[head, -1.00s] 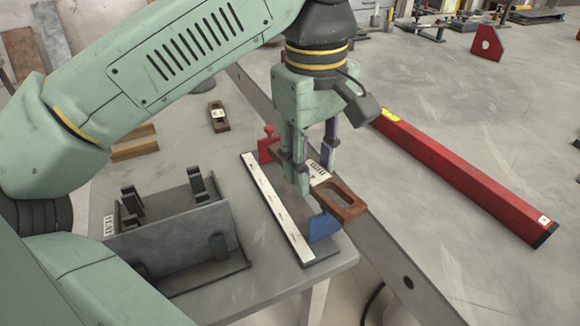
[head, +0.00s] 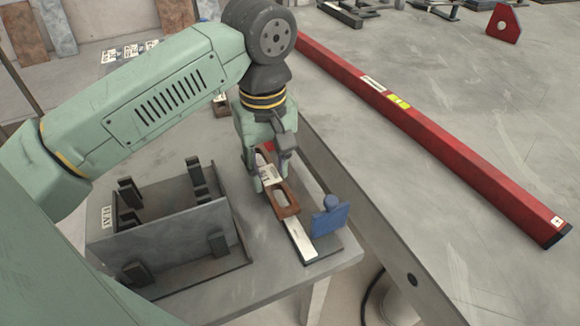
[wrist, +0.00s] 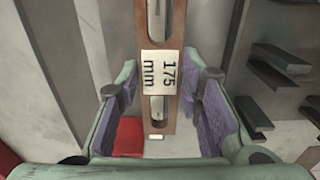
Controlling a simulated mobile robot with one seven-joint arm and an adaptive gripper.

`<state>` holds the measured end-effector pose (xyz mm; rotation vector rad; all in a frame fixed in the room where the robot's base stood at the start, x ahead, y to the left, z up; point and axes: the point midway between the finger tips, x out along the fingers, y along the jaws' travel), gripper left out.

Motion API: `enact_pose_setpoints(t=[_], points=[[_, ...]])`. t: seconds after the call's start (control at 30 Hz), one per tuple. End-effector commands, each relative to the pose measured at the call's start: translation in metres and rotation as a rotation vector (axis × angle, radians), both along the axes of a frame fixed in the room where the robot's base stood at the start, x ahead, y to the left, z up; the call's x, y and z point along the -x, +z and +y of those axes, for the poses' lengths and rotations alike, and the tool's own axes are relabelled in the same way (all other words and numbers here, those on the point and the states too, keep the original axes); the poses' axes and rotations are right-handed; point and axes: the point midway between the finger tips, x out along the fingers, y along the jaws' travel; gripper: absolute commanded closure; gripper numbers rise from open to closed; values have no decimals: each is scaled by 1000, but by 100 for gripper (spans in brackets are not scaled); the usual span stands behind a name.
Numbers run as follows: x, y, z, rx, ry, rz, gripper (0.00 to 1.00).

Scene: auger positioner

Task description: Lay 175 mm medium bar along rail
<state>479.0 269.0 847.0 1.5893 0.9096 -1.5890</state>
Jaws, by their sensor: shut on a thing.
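The 175 mm bar (head: 288,207) is brown with long slots and a white label. My gripper (head: 268,178) is shut on it around the label, which reads "175 mm" in the wrist view (wrist: 160,72). The bar lies lengthwise over the white-topped rail (head: 300,241), whose near end shows bare. I cannot tell whether the bar touches the rail. A blue stop (head: 329,217) stands beside the rail's near end, to the right. A red stop (head: 267,147) at the far end is mostly hidden by my gripper.
A grey rack (head: 165,243) with dark upright tabs stands left of the rail. A long grey beam (head: 345,187) runs along the table's right side. A long red level (head: 430,138) lies beyond it. Table room left of the rail is narrow.

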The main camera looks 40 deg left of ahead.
Motion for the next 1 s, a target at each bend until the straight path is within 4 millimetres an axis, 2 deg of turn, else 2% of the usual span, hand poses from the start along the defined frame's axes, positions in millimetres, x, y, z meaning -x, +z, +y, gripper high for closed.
enact_pose_setpoints(t=[0.17,0.43,0.57,0.97,1.0], points=[[-2,-9,-1,0,-1,-2,100],[-37,-7,-22,-2,-4,-1,100],[-35,-20,-21,1,1,-2,100],[-35,-27,-21,0,0,-2,100],[-35,-26,-21,1,0,-1,65]])
